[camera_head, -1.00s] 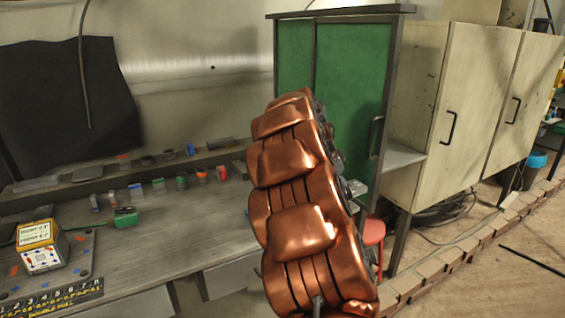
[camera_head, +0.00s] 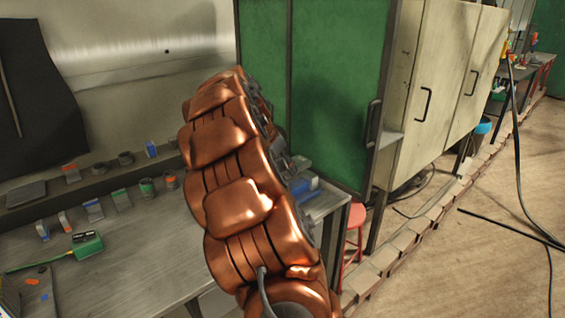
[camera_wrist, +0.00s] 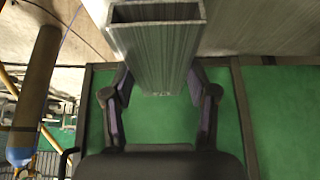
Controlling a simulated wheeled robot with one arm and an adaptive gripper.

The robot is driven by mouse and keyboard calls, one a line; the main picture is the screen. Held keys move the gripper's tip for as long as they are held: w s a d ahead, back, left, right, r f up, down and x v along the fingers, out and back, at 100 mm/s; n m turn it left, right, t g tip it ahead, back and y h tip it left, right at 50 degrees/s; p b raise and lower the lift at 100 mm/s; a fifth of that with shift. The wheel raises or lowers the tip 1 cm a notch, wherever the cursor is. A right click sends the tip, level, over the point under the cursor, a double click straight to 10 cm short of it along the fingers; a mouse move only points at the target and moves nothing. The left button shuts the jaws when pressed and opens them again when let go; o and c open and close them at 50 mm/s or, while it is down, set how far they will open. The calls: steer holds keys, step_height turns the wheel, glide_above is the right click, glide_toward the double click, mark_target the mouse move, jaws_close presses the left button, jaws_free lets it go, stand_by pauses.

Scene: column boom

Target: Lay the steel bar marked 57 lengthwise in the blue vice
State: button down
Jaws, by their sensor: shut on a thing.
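My gripper (camera_wrist: 160,95) shows in the wrist view with its two fingers on either side of a grey metal bar (camera_wrist: 157,55). It is shut on this bar. The bar is a hollow rectangular section, its open end facing the top of the wrist view. No number can be read on it. In the head view my own copper-coloured arm hides the gripper and the bar. A blue object (camera_head: 305,188), perhaps the blue vice, shows partly past my arm at the right end of the bench. My arm covers much of it.
The grey bench (camera_head: 150,255) holds a green box (camera_head: 87,244) and several small coloured items. A green cabinet (camera_head: 335,85) stands close behind my arm. A red stool (camera_head: 354,235) is by the bench's end. Open floor with cables lies at the right.

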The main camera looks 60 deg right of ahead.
steer(key=shift+s+f+b, duration=0.1)
steer(key=shift+f+b, duration=0.3)
steer(key=shift+f, duration=1.4)
steer(key=shift+f+b, duration=0.6)
steer(key=shift+f, duration=0.4)
steer(key=shift+a+f+b, duration=0.1)
steer(key=shift+f+b, duration=0.05)
steer(key=shift+b, duration=0.15)
steer(key=shift+c, duration=1.2)
jaws_free()
